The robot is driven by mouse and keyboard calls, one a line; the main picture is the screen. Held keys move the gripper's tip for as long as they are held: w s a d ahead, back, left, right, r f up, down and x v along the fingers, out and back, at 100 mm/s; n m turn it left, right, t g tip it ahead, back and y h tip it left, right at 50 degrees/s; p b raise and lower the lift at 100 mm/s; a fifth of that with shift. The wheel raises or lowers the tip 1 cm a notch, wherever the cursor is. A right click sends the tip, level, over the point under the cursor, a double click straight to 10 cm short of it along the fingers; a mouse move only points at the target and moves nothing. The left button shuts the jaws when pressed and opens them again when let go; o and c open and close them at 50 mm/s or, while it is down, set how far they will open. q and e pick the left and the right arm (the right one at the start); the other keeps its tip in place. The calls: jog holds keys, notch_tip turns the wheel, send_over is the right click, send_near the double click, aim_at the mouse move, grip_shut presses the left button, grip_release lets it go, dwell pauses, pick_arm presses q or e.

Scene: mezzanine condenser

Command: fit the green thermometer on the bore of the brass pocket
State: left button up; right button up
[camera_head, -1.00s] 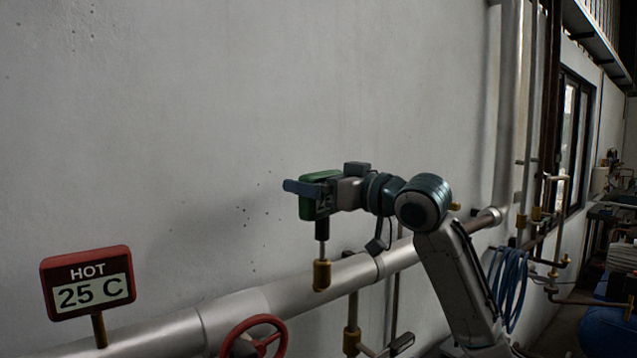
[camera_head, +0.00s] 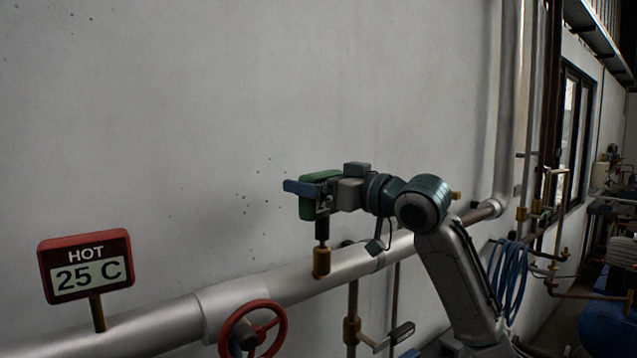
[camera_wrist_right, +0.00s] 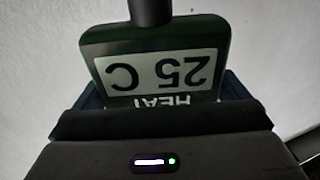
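The green thermometer (camera_head: 309,208) is upright, with a dark stem below its head. My right gripper (camera_head: 318,187) is shut on its head. The right wrist view shows the green head (camera_wrist_right: 155,40) between the fingers, reading 25 C and HEAT upside down. Only a short length of bright probe shows between the dark stem and the pocket's top. The probe's lower end is hidden, apparently inside the pocket. My left gripper is not in view.
A red HOT thermometer (camera_head: 86,266) stands on the silver pipe (camera_head: 170,322) at left. A red handwheel (camera_head: 253,328) is below the pocket, left of it. A lever valve (camera_head: 390,338) is below right. The grey wall (camera_head: 200,120) above is bare.

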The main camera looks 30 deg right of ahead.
jog(key=shift+o, duration=0.4)
jog(key=shift+s, duration=0.15)
jog(key=shift+s+d+f+b, duration=0.1)
jog(key=shift+s+b, duration=0.05)
jog(key=shift+b, duration=0.15)
jog(key=b+v, duration=0.7)
jog(key=v, duration=0.3)
jog(key=shift+d, duration=0.1)
